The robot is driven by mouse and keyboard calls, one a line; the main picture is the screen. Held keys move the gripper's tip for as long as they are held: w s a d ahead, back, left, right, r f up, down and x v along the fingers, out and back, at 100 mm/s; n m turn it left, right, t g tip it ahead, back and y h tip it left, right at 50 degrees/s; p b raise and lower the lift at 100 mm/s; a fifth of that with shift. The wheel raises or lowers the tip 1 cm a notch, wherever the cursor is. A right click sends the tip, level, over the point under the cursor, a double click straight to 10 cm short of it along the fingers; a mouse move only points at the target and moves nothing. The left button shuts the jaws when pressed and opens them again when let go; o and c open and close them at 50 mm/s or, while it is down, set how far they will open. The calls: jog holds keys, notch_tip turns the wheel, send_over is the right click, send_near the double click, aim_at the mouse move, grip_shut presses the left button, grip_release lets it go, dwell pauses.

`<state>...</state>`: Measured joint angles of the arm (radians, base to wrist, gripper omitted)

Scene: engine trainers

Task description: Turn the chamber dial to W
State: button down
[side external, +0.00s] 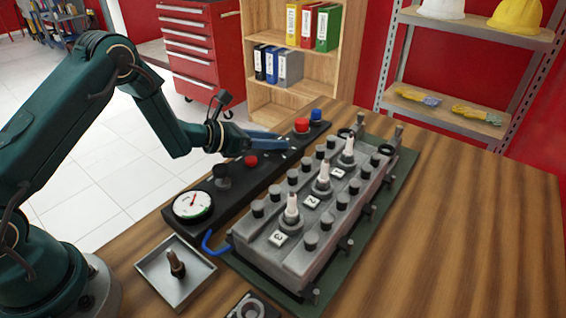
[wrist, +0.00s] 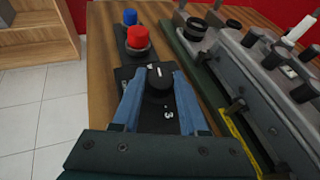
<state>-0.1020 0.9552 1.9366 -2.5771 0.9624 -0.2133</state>
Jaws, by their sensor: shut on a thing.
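The chamber dial (wrist: 159,82) is a round black knob with a short white mark on top, seen in the wrist view. It sits on a black plate (wrist: 142,117) where a white "3" shows near the dial's lower right; other markings are hidden or too small to read. My gripper (wrist: 158,88) has its blue fingers on both sides of the dial and is shut on it. In the side view my gripper (side external: 284,141) reaches down to the black panel (side external: 232,193), and its fingers hide most of the dial. I cannot read a W.
A red button (side external: 301,126) and a blue button (side external: 316,115) stand just beyond the dial. Another red button (side external: 250,160), a black knob (side external: 222,176) and a gauge (side external: 192,205) are nearer. The grey engine block (side external: 300,228) with spark plugs lies alongside. A metal tray (side external: 153,269) is in front.

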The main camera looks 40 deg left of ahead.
jog(key=shift+d+r, duration=0.15)
jog(key=shift+c, duration=2.2)
grip_release()
jog(key=shift+s+y, duration=0.1)
jog(key=shift+y, duration=0.2)
jog(key=shift+v, duration=2.5)
